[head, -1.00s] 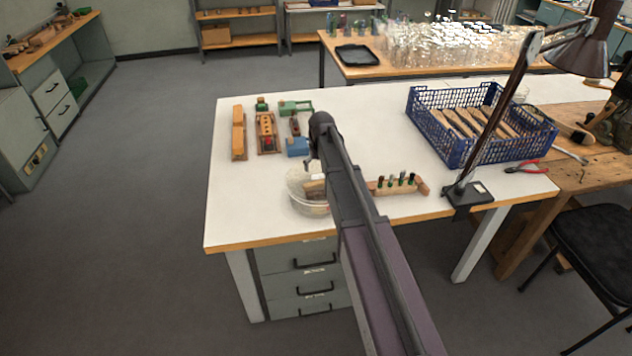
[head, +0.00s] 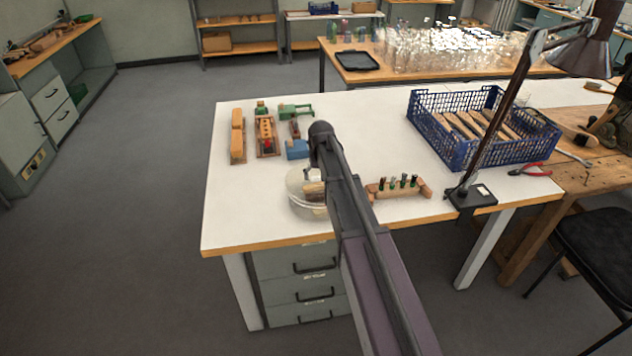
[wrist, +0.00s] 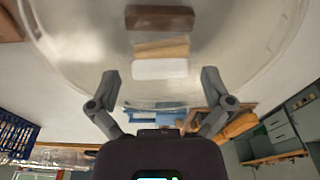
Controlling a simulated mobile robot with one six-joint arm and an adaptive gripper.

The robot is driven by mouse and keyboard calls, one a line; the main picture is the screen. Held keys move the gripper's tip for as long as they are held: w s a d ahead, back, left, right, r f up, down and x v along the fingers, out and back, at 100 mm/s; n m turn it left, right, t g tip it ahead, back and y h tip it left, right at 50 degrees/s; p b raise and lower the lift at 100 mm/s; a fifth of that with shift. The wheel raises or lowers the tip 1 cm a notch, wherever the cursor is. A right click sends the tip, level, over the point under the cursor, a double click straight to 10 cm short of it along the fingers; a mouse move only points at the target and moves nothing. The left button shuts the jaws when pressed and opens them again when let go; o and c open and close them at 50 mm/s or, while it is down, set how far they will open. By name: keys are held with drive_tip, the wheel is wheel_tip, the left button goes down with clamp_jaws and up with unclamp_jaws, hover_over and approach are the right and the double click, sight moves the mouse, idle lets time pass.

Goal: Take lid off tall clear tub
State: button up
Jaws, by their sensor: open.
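The tall clear tub (head: 298,203) stands on the white table near its front edge, left of my arm, which partly covers it. In the wrist view, the round clear tub (wrist: 80,45) fills the upper middle. A dark brown block, a tan wooden block and a white block show through it. The lid is hard to tell apart from the clear tub. My gripper (wrist: 159,82) is open and empty, its two fingers apart at the tub's near rim in the picture. Whether they touch it, I cannot tell. In the head view my arm hides the fingers.
A wooden rack (head: 398,188) with several green-and-dark pieces stands right of my arm. Wooden and green items and a blue block (head: 297,149) lie behind the tub. A blue crate (head: 480,130) and a lamp base (head: 472,197) stand further right. The table's left front is clear.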

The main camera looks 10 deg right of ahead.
sight(318, 175)
drive_tip(key=c, duration=0.9)
drive_tip(key=shift+o, duration=0.2)
wheel_tip(318, 175, up, 3)
drive_tip(key=p, duration=0.3)
drive_tip(key=shift+r, duration=0.15)
drive_tip(key=s+d+r+p, duration=0.1)
drive_tip(key=s+d, duration=0.1)
drive_tip(key=s, duration=0.5)
drive_tip(key=s+d+p, duration=0.1)
drive_tip(key=s+d, duration=0.1)
drive_tip(key=s, duration=0.6)
drive_tip(key=shift+s+d+r, duration=0.2)
drive_tip(key=shift+d+r, duration=0.05)
drive_tip(key=shift+r, duration=0.1)
